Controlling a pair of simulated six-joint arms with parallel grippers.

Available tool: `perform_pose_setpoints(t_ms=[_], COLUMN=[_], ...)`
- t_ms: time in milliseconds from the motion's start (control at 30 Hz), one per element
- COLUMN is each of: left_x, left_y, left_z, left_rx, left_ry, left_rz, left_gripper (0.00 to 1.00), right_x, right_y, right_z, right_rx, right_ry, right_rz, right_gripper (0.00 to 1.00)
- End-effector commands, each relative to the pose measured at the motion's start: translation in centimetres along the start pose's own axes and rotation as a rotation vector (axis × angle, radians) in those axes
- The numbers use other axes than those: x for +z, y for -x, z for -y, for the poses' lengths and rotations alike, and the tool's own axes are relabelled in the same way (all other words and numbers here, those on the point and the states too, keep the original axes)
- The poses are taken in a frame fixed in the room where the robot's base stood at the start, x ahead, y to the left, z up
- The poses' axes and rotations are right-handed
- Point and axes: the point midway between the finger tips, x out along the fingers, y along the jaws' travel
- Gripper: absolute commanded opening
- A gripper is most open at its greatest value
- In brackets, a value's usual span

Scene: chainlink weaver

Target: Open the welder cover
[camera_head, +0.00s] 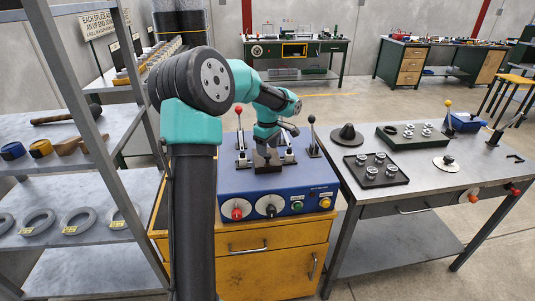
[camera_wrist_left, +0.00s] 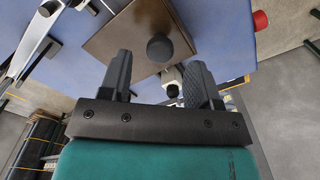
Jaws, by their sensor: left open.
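The welder (camera_head: 230,183) is a blue box on a yellow cabinet, with clamps and levers on top and knobs and buttons on its front. A brown plate with a round black knob, apparently the cover, shows in the left wrist view: plate (camera_wrist_left: 112,35), knob (camera_wrist_left: 159,47). My left gripper (camera_head: 267,152) is over the middle of the welder top. In the left wrist view my left gripper (camera_wrist_left: 158,78) has its fingers apart, with the knob just beyond and between the fingertips. I cannot tell whether they touch it. My right gripper is not in view.
A red-topped lever (camera_head: 239,111) and a black-topped lever (camera_head: 311,120) stand up from the welder. A metal shelf (camera_head: 75,200) stands at left.

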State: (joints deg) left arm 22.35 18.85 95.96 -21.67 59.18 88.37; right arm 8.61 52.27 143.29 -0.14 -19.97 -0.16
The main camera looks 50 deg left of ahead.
Motion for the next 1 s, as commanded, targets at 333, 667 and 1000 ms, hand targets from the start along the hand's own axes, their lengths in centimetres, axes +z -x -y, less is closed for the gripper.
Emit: perform_pose_setpoints(t_ms=[333, 667, 1000], left_x=[0.0, 0.0, 0.0], left_y=[-2.9, -2.9, -2.9], left_z=[0.0, 0.0, 0.0], left_rx=[0.000, 0.001, 0.000], left_ry=[0.000, 0.000, 0.000], left_rz=[0.000, 0.000, 0.000], left_gripper=[0.57, 0.48, 0.16], right_x=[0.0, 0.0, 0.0], right_y=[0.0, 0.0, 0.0], right_z=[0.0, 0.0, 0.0], right_rx=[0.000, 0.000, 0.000], right_ry=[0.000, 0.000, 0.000], right_rz=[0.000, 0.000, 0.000], right_gripper=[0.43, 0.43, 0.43])
